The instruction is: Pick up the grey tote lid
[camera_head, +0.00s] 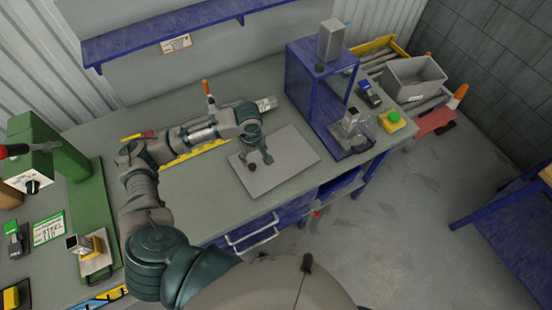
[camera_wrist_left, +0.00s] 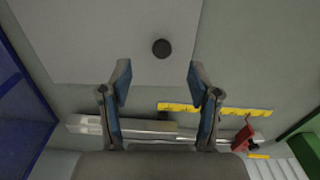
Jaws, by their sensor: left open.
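The grey tote lid (camera_head: 284,166) lies flat on the green-grey workbench in the head view. It is a thin pale rectangular plate with a dark round knob (camera_head: 252,167) near its left part. In the left wrist view the lid (camera_wrist_left: 100,40) fills the upper left and middle, and its knob (camera_wrist_left: 161,48) shows beyond the fingertips. My left gripper (camera_head: 261,158) is above the lid, close to the knob. In the left wrist view its two fingers (camera_wrist_left: 160,82) are spread apart with nothing between them. My right gripper is not in view.
A blue shelf frame (camera_head: 310,85) stands right of the lid. A yellow ruler (camera_head: 195,156) and a light metal bar (camera_wrist_left: 140,128) lie on the bench behind the lid. A green machine (camera_head: 75,160) stands at the left. A grey tote (camera_head: 412,78) is at the far right.

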